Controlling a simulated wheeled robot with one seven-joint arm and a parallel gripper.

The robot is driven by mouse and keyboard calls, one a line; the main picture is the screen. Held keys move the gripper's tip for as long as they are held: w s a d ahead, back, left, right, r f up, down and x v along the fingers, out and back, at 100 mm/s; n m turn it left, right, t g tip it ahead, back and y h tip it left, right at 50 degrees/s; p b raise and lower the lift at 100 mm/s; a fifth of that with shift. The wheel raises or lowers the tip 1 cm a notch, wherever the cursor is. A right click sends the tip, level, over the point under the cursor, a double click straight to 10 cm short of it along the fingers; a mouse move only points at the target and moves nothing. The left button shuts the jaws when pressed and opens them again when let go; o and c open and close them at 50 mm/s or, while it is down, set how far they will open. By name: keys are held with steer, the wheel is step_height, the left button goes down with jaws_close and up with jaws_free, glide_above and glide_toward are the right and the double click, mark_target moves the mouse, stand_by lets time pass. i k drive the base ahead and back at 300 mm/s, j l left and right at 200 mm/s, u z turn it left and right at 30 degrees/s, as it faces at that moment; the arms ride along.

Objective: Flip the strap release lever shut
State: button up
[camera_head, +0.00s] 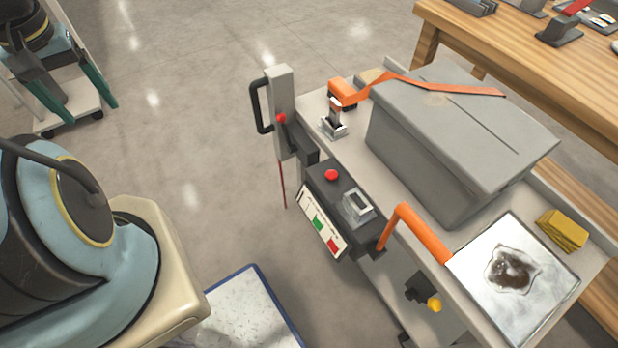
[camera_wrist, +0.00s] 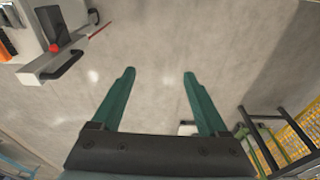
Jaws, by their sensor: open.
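A grey cart (camera_head: 308,107) carries a grey box (camera_head: 440,130) with an orange strap (camera_head: 450,88) across its top. An orange strap fitting (camera_head: 342,92) sits at the cart's far left corner, above a small metal-based lever (camera_head: 334,122). I cannot tell which part is the release lever. A thick orange handle (camera_head: 415,232) stands at the near side, raised at an angle. My gripper (camera_head: 88,112) is at the far left, well apart from the cart. In the wrist view my gripper (camera_wrist: 158,74) has its teal fingers spread, with only floor between them.
A control panel with a red button (camera_head: 331,175) and a post with a black handle (camera_head: 261,106) project from the cart's left side. A metal plate (camera_head: 525,300) and yellow sponge (camera_head: 562,231) lie at its near end. A wooden bench (camera_head: 429,40) stands behind. Open floor separates my arm and the cart.

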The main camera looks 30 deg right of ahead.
mark_target(435, 304)
steer(key=z, duration=0.45)
steer(key=k+j+z, duration=0.1)
steer(key=z, duration=0.3)
steer(key=k+z, duration=0.1)
steer(key=z, duration=0.75)
steer(key=k+z, duration=0.15)
steer(key=z, duration=0.3)
